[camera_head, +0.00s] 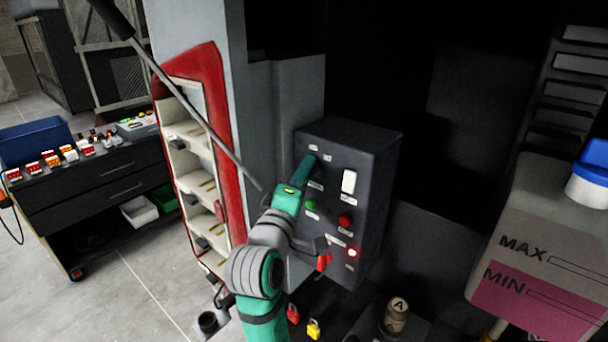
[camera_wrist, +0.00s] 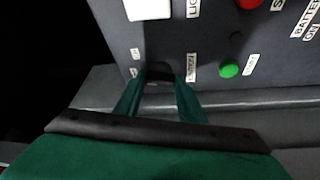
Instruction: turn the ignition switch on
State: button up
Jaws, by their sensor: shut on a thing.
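The dark control box (camera_head: 368,165) stands at the middle of the head view, with its labelled face toward my arm. My gripper (camera_head: 309,166) reaches the upper left of that face. In the wrist view my gripper (camera_wrist: 160,88) is shut on the ignition switch (camera_wrist: 160,69), a small dark piece between the fingertips, beside the ignition label (camera_wrist: 192,66). The fingers hide most of the switch, so its turned position cannot be told. In the head view the switch is hidden behind my gripper.
The box face also bears a white rocker (camera_head: 349,181), a green start button (camera_head: 311,206), a red button (camera_head: 346,221) and a glowing red lamp (camera_head: 352,253). A red handle (camera_head: 324,262) is close beside my arm. A fluid tank (camera_head: 535,245) stands at right.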

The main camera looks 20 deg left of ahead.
jog(key=shift+a+f+m+t+h, duration=0.1)
jog(key=shift+m+t+h, duration=0.4)
jog(key=shift+m, duration=1.25)
jog(key=shift+f+m+t+h, duration=0.1)
jog(key=shift+m+t+h, duration=0.4)
jog(key=shift+m, duration=1.2)
jog(key=shift+a+f+m+t+h, duration=0.15)
jog(key=shift+m+h, duration=0.65)
jog(key=shift+m, duration=0.95)
jog(key=shift+w+d+r+m, duration=0.1)
jog(key=shift+d+m, duration=0.05)
jog(key=shift+m, duration=0.15)
jog(key=o, duration=1)
jog(key=shift+o, duration=0.2)
jog(key=v, duration=1)
jog(key=shift+s+f, duration=0.25)
